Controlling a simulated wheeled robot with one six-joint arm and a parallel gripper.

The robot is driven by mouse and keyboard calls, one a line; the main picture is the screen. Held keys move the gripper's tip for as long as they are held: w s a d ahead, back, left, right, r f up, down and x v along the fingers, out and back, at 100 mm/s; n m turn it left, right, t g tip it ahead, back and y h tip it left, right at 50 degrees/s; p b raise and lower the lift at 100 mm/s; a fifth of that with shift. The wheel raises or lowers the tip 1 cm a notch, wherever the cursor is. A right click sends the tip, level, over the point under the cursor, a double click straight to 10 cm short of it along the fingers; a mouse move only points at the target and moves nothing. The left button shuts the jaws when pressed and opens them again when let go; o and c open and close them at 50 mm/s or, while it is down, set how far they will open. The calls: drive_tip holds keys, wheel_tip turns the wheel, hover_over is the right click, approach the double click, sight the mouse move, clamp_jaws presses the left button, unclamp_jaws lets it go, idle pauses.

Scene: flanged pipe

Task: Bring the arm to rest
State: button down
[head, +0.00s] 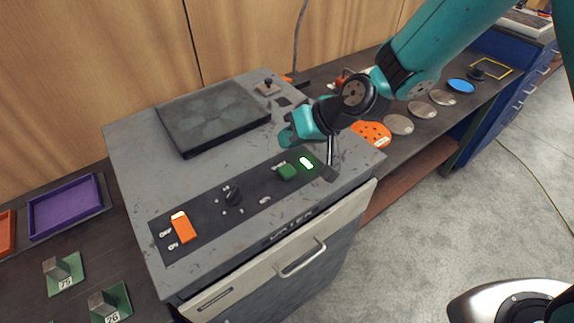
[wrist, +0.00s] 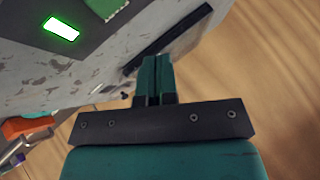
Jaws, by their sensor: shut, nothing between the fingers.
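My gripper (head: 286,138) is over the top of the grey machine (head: 135,150), near the rear of its control panel (head: 205,212). Its teal fingers also show in the wrist view (wrist: 153,72), pressed together with nothing between them. A lit white-green lamp (head: 306,163) and a green switch (head: 287,172) are on the panel close by. The lamp shows at the upper left of the wrist view (wrist: 61,29). An orange switch (head: 182,227) and a black knob (head: 232,195) are farther left on the panel. Whether the gripper touches the machine cannot be told.
A dark square plate (head: 210,112) lies on the machine top. A purple tray (head: 66,207) is at left. Open floor lies at right.

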idle(0.7)
drive_tip(key=s+d+r+g+h+b, duration=0.1)
drive_tip(key=s+d+r, duration=0.3)
drive_tip(key=s, duration=0.3)
drive_tip(key=s+d+r+n+g+h+b, duration=0.1)
drive_tip(key=s+d+r, duration=0.3)
drive_tip(key=s, duration=0.4)
drive_tip(key=s+d+r+n+g+h+b, duration=0.1)
drive_tip(key=s+d+r+h, duration=0.1)
drive_tip(key=s+d+r, duration=0.3)
drive_tip(key=s, duration=0.2)
drive_tip(key=shift+s, duration=0.35)
drive_tip(key=shift+a+f, duration=0.1)
